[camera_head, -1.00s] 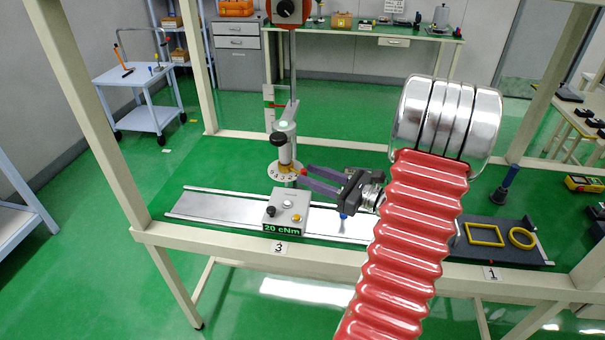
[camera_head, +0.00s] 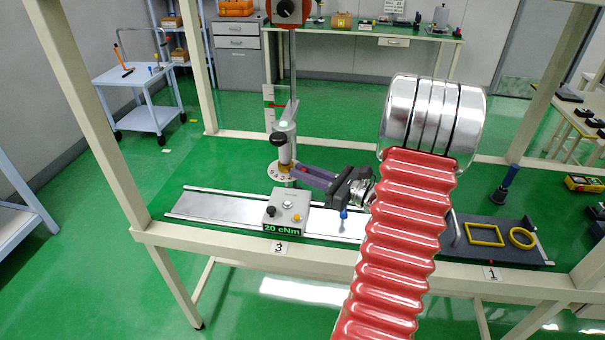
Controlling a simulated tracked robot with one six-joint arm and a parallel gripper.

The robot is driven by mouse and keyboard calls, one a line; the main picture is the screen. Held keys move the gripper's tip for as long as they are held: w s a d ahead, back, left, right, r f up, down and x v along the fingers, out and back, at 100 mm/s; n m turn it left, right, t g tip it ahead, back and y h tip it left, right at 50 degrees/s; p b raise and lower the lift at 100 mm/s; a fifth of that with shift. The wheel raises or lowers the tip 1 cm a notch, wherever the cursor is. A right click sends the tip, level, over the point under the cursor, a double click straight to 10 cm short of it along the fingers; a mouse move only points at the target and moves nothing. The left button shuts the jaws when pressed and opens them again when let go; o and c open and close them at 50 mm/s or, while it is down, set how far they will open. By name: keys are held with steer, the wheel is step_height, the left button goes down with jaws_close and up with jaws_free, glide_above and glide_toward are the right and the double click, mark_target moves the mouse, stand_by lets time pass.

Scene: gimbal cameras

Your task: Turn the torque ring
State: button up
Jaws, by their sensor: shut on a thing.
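The torque ring (camera_head: 281,170) is a yellow-orange dial with dark marks, low on the upright tool with a black and silver body (camera_head: 284,146). My gripper (camera_head: 298,171) reaches it from the right. Its purple fingers are shut on the ring's right side, and they hide that part of it. The tool stands above and behind a grey box (camera_head: 287,212) with a black knob, a yellow button and a green display reading 20 cNm.
A metal rail (camera_head: 230,213) runs along the bench under the tool. A dark tray (camera_head: 500,243) with a yellow square frame (camera_head: 485,235) and a yellow ring (camera_head: 522,238) lies at the right. Bench frame posts (camera_head: 85,110) stand at the left.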

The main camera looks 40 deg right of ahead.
jaws_close()
steer(key=shift+a, duration=0.35)
steer(key=shift+d, duration=0.15)
